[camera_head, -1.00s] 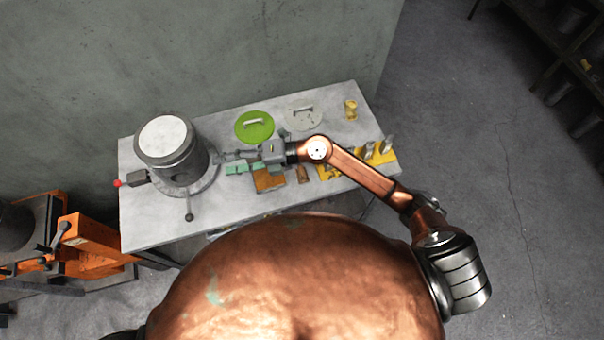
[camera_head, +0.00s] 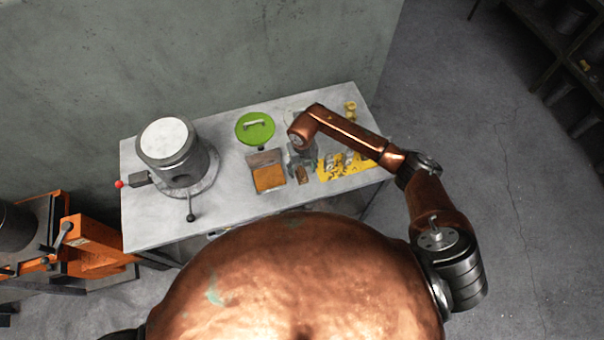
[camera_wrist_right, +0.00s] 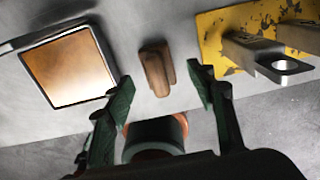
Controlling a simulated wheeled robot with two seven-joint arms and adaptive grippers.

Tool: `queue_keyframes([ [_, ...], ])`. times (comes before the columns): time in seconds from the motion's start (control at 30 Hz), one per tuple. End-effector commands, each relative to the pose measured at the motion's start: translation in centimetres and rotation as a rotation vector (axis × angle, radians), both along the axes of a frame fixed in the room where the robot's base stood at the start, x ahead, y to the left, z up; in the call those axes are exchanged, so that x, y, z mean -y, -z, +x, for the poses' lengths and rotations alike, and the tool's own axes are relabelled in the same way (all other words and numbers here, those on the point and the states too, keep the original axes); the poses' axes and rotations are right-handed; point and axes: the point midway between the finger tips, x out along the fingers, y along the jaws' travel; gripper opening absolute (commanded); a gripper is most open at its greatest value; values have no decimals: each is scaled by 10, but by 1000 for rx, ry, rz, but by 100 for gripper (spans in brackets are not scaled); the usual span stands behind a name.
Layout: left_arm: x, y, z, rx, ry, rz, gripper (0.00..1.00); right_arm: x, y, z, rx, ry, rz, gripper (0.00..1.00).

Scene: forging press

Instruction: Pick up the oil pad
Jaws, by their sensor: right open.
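The oil pad appears to be the small brown block (camera_head: 303,177) to the right of the amber-filled tray; it lies on the grey table. In the right wrist view the brown block (camera_wrist_right: 155,68) lies ahead, between the lines of the two green fingers. My right gripper (camera_wrist_right: 160,78) is open and empty, with a finger on each side of the block. In the head view my right gripper (camera_head: 301,160) points down at the block and partly covers it. I cannot tell how high the fingertips are above the table. My left gripper is not in view.
The square tray (camera_head: 254,180) with amber contents stands left of the block. A yellow plate (camera_head: 346,172) with metal pieces lies right. A green lid (camera_head: 255,128) lies behind. A large metal cylinder (camera_head: 172,155) stands left on the table (camera_head: 230,203).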

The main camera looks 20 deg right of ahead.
Motion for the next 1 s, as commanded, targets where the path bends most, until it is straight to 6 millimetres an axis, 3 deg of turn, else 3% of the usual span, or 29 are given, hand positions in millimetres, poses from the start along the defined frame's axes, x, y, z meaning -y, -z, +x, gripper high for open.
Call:
queue_keyframes([
  [0.2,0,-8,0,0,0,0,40,-2,25,1,-1,-1,2,51],
  [0.47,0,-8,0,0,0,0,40,-1,29,1,0,-2,1,51],
  [1.0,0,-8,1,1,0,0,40,-1,28,1,0,-2,2,14],
])
